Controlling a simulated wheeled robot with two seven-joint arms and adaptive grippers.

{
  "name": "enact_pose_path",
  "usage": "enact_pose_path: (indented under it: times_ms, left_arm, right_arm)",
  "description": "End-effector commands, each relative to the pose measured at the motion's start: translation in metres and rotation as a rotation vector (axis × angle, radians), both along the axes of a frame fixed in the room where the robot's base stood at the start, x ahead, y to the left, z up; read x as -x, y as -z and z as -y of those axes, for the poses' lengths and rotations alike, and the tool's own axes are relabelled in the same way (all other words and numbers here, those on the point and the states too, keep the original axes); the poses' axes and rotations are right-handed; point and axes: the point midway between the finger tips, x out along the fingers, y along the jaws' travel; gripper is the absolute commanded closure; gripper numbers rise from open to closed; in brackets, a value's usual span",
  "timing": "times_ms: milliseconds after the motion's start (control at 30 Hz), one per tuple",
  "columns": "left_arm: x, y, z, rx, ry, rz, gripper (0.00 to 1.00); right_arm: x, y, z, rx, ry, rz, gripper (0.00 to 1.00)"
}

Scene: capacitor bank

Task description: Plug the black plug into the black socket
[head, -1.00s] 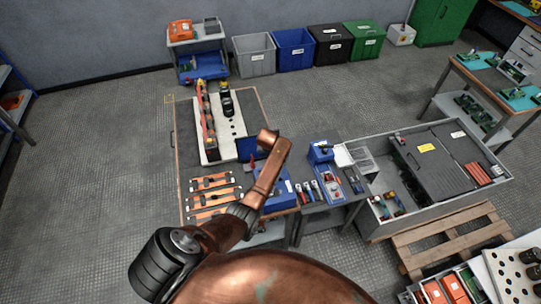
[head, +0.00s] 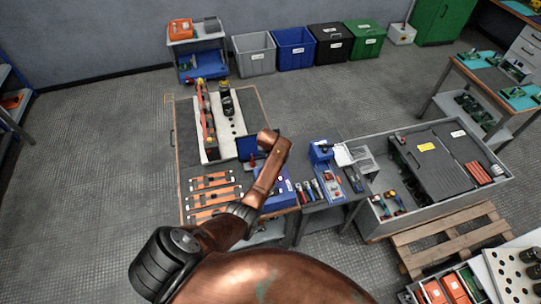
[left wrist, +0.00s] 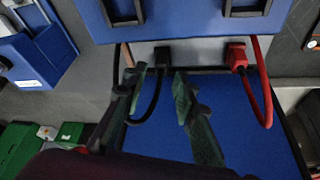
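The black plug (left wrist: 162,57) shows in the left wrist view, at a grey strip below a blue case (left wrist: 185,20). A black cable loops down from it. My left gripper (left wrist: 160,78) is open, with one dark green finger on each side of the plug and cable. The plug lies between or just beyond the fingertips; I cannot tell whether they touch it. I cannot make out the black socket. In the head view my copper left arm reaches over the blue unit (head: 283,187) and hides its gripper. My right gripper is not in view.
A red plug (left wrist: 236,56) with a looping red cable is right of the black plug. A blue panel (left wrist: 240,115) lies below both. On the workbench are orange-and-white pieces (head: 214,198) and a white board (head: 210,150). A grey crate (head: 377,232) stands to the right.

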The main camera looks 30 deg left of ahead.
Motion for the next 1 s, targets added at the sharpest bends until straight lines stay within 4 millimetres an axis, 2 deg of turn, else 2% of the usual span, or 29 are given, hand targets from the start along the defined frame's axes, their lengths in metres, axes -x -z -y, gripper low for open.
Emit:
enact_pose_path:
  times_ms: [267,433,800,1000]
  left_arm:
    - [0.001,-0.006,0.001,0.0,0.0,0.002,0.74]
    - [0.01,-0.028,0.005,-0.001,-0.001,0.004,0.74]
    - [0.034,-0.094,0.018,0.0,-0.001,0.002,0.74]
    - [0.04,-0.109,0.021,0.0,-0.001,0.0,0.74]
  right_arm:
    - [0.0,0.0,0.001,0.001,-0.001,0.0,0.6]
    - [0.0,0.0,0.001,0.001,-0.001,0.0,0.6]
    - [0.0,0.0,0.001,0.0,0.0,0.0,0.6]
    - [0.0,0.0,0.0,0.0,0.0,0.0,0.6]
